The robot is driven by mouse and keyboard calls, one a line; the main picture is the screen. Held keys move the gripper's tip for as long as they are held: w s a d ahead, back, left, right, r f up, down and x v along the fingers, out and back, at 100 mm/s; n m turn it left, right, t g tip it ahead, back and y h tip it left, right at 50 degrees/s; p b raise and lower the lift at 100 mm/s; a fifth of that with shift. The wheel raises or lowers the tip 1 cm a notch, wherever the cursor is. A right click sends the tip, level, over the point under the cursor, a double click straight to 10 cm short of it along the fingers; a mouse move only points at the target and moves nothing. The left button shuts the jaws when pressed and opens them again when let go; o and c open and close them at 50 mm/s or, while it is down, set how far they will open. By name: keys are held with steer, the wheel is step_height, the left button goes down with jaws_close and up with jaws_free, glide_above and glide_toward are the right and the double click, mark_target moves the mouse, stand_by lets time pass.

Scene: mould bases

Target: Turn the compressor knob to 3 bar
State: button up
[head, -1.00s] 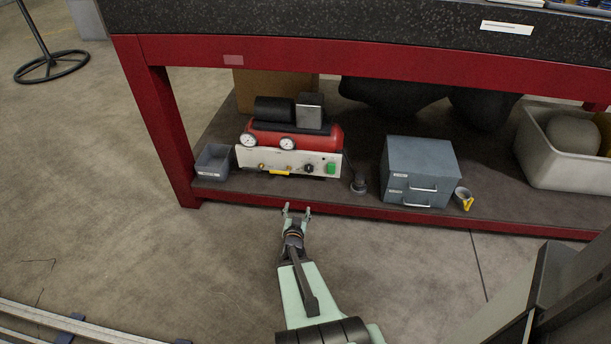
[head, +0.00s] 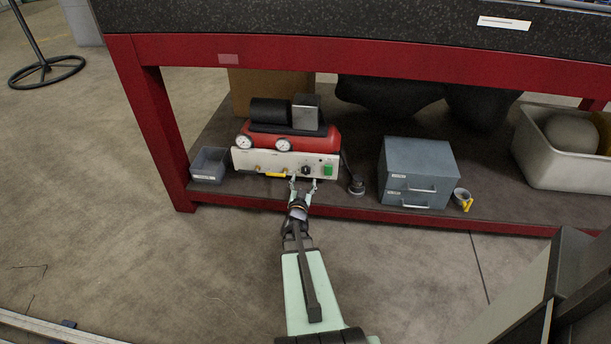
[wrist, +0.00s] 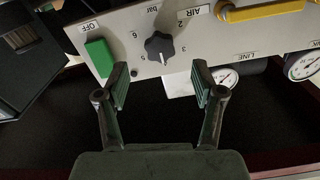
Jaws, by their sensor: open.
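The compressor (head: 318,140) has a red tank, two round gauges and a pale front panel (head: 262,161), and stands on the lower shelf. Its dark knob (head: 306,170) is on the panel, left of a green switch (head: 328,170). In the wrist view the black knob (wrist: 159,46) sits among printed numbers, with "bar" above it and a 3 to its right; which mark it points at is hard to tell. My gripper (wrist: 161,84) is open and empty, its fingertips just below the knob in that view. In the head view my gripper (head: 303,188) is just in front of the panel's lower edge.
A yellow handle (wrist: 262,10) is on the panel beside the knob. A small grey bin (head: 209,166) stands left of the compressor. The red table beam (head: 350,58) runs overhead.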

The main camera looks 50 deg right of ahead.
mark_target(306, 171)
steer(key=shift+b+x, duration=0.6)
steer(key=shift+x, duration=2.2)
steer(key=c, duration=1.1)
